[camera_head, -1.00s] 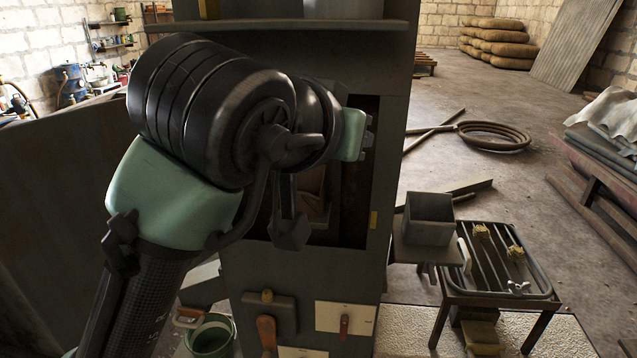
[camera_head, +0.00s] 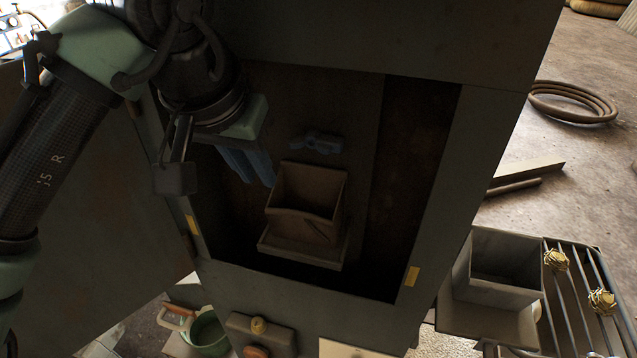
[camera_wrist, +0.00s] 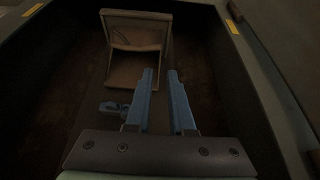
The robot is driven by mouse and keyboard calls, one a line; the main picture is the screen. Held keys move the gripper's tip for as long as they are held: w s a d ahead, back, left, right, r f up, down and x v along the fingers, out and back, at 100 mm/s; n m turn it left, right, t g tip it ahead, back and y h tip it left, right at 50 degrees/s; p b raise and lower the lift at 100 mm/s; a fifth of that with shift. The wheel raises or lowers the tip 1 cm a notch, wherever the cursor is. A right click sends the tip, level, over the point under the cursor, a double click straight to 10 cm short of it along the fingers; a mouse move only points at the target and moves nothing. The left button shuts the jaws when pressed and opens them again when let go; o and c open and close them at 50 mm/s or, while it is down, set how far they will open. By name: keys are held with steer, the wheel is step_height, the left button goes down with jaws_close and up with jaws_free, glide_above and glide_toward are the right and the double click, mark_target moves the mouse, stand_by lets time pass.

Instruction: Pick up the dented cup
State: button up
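The brown, box-shaped cup (camera_head: 306,190), which looks like the dented cup, is inside the cabinet opening. Its top is open and its front rim looks bent. It also shows at the top of the wrist view (camera_wrist: 137,32). My gripper (camera_head: 258,165) reaches into the opening from the left. Its blue fingers are up and left of the cup in the head view, apart from it as far as I can tell. In the wrist view my gripper (camera_wrist: 162,75) has a narrow gap between its fingers, with nothing between them.
Dark cabinet walls (camera_head: 425,170) surround the opening. A small blue-grey fitting (camera_head: 317,142) sits behind the cup, and a ledge (camera_head: 300,247) shows below it. Outside right are a grey box (camera_head: 505,268) and a slatted rack (camera_head: 580,310). A green bucket (camera_head: 208,334) stands lower left.

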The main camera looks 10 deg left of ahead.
mark_target(277, 207)
steer(key=p+x, duration=0.3)
steer(key=x, duration=0.9)
steer(key=shift+s, duration=0.15)
jaws_close()
steer(key=shift+r, duration=0.1)
stand_by(1.1)
